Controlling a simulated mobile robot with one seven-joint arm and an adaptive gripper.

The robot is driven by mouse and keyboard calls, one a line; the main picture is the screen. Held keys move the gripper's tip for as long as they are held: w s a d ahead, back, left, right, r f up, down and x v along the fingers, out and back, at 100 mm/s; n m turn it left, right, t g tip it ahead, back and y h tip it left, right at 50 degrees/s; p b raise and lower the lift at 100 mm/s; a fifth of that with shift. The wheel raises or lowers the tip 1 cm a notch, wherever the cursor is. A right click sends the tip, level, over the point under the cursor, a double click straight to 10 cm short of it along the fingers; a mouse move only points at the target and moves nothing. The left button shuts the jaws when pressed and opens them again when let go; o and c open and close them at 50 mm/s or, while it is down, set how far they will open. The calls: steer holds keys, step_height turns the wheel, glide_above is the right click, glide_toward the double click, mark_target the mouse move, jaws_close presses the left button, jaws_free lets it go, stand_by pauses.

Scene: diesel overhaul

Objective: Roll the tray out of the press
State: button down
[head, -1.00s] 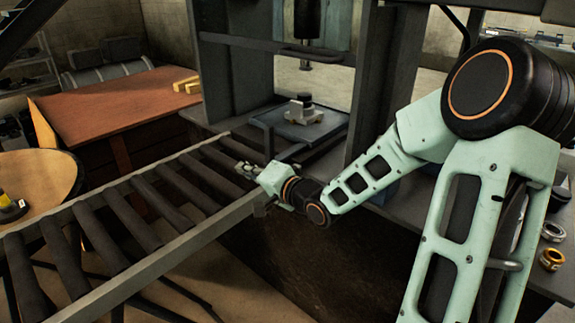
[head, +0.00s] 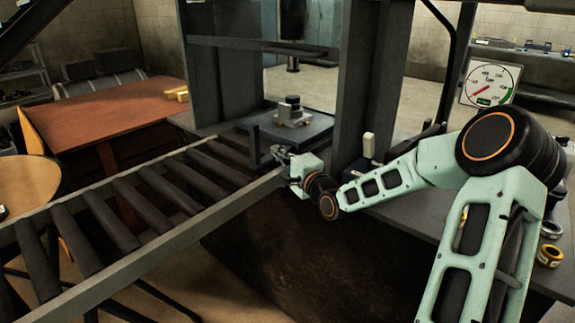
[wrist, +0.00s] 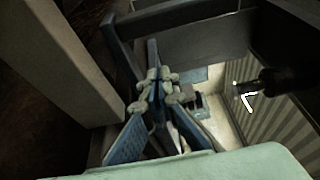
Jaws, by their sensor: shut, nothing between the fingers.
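The tray (head: 308,130) is a flat grey plate between the press's uprights, at the inner end of the roller track. A dark upright handle frame (head: 254,150) stands at its near left side. A grey part with a black top (head: 292,112) sits on the tray. My gripper (head: 279,153) is low beside the tray's near edge, close to the handle. In the wrist view its blue-padded fingers (wrist: 157,88) are together with nothing between them. A dark bar (wrist: 122,45) lies just beyond them; I cannot tell whether they touch it.
The roller track (head: 140,205) runs from the press to the lower left, its rollers bare. The press's right upright (head: 372,80) stands close behind my arm. A pressure gauge (head: 492,84) is at the right. Brass-coloured rings (head: 550,254) lie on the bench at right.

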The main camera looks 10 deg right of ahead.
steer(key=shift+s+a+b, duration=0.25)
steer(key=shift+s+a, duration=0.25)
steer(key=shift+a, duration=0.4)
steer(key=shift+s+a+b, duration=0.2)
steer(key=shift+s+a, duration=0.25)
steer(key=shift+a, duration=0.4)
